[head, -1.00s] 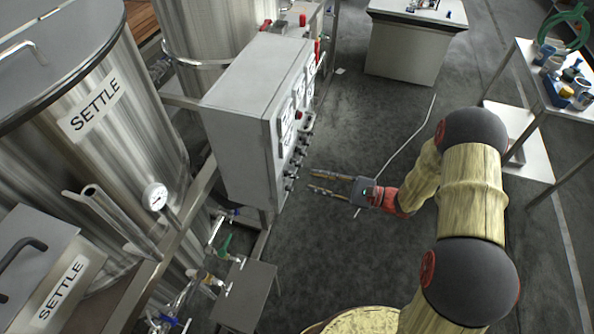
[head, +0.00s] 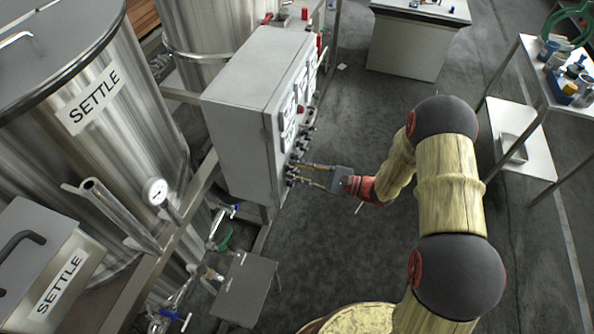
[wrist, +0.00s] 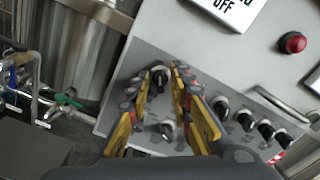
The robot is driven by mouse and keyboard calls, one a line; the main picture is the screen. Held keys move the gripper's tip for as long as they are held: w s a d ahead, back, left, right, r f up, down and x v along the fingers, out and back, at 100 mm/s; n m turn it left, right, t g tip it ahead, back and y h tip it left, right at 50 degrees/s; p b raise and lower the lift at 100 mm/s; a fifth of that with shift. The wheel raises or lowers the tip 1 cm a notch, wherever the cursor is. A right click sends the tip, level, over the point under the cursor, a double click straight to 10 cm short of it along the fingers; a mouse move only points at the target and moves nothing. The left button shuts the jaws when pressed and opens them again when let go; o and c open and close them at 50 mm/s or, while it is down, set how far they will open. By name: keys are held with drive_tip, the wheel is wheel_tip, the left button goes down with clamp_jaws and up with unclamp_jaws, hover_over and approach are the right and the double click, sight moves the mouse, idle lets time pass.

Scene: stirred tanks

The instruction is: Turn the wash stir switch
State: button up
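The grey control box (head: 240,118) stands left of my arm, with a row of dark switches low on its front. In the wrist view a black switch knob (wrist: 158,82) sits between my fingertips, and a second knob (wrist: 168,129) shows nearer, between the fingers. No label for wash stir is readable, so I cannot tell which switch it is. My gripper (wrist: 159,74) is open, with its yellow-sided fingers on either side of the far knob; contact is unclear. In the head view my gripper (head: 296,173) reaches the lower front of the box.
More knobs (wrist: 244,119) and a metal handle (wrist: 281,104) lie right of my fingers. A red button (wrist: 292,42) is above. Steel tanks labelled SETTLE (head: 94,101) and pipes with valves (head: 222,240) stand left.

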clamp_jaws()
drive_tip(key=shift+r, duration=0.1)
idle(0.4)
drive_tip(key=m+p, duration=0.2)
drive_tip(key=m, duration=0.1)
drive_tip(key=m+p, duration=0.2)
drive_tip(key=m, duration=0.1)
drive_tip(key=shift+w+r, duration=0.15)
drive_tip(key=m+p, duration=0.3)
drive_tip(key=m, duration=0.2)
drive_tip(key=shift+w+d+m, duration=0.1)
drive_tip(key=shift+m, duration=0.3)
idle(0.4)
drive_tip(key=shift+o, duration=0.5)
unclamp_jaws()
